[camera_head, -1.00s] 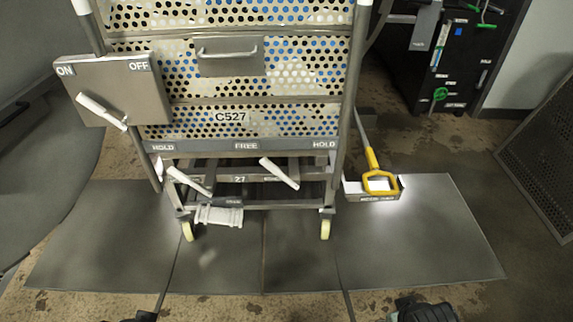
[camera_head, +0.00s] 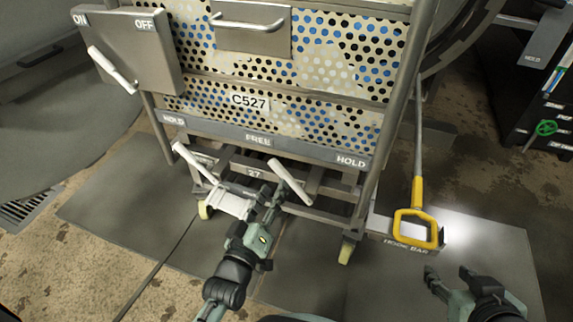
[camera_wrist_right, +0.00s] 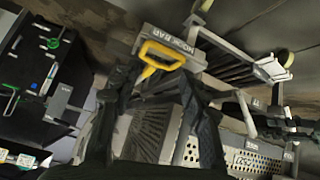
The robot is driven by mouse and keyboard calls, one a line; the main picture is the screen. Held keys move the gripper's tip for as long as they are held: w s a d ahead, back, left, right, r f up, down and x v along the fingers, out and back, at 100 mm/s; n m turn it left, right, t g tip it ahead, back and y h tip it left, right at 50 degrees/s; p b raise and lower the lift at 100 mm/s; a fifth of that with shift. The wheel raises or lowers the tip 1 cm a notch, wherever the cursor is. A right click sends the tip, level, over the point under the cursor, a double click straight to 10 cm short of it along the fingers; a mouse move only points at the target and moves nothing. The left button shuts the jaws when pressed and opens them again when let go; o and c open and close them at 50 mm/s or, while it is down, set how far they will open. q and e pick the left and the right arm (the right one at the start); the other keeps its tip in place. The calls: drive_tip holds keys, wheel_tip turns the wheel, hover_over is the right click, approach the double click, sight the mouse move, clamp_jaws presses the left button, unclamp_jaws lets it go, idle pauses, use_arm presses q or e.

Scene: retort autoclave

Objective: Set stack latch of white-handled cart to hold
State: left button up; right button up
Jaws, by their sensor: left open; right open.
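The cart (camera_head: 300,75), marked C527, stands in the middle of the head view. Its label strip (camera_head: 258,141) reads HOLD, FREE, HOLD. Below it are two slanted white levers, a left one (camera_head: 195,163) and a right one (camera_head: 290,182). Both have their upper ends to the left, the left one between HOLD and FREE, the right one just right of FREE. My left gripper (camera_head: 271,196) is open beside the right lever's lower half; I cannot tell whether it touches. My right gripper (camera_head: 450,277) is open and empty at lower right, also in the wrist view (camera_wrist_right: 155,88).
A yellow-handled hook bar (camera_head: 418,226) stands in a holder right of the cart. An ON/OFF box (camera_head: 135,50) with a white lever is on the left. A black rack (camera_head: 535,95) stands at far right. Grey mats cover the floor in front.

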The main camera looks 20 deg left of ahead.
sight(281, 175)
use_arm(q)
drive_tip(key=w, duration=0.7)
drive_tip(key=shift+d, duration=0.1)
use_arm(e)
drive_tip(key=shift+w+a+r+t+y, duration=0.4)
drive_tip(key=shift+w+a+r+t, duration=0.35)
drive_tip(key=shift+a+r, duration=0.25)
use_arm(q)
drive_tip(key=shift+c, duration=0.3)
clamp_jaws()
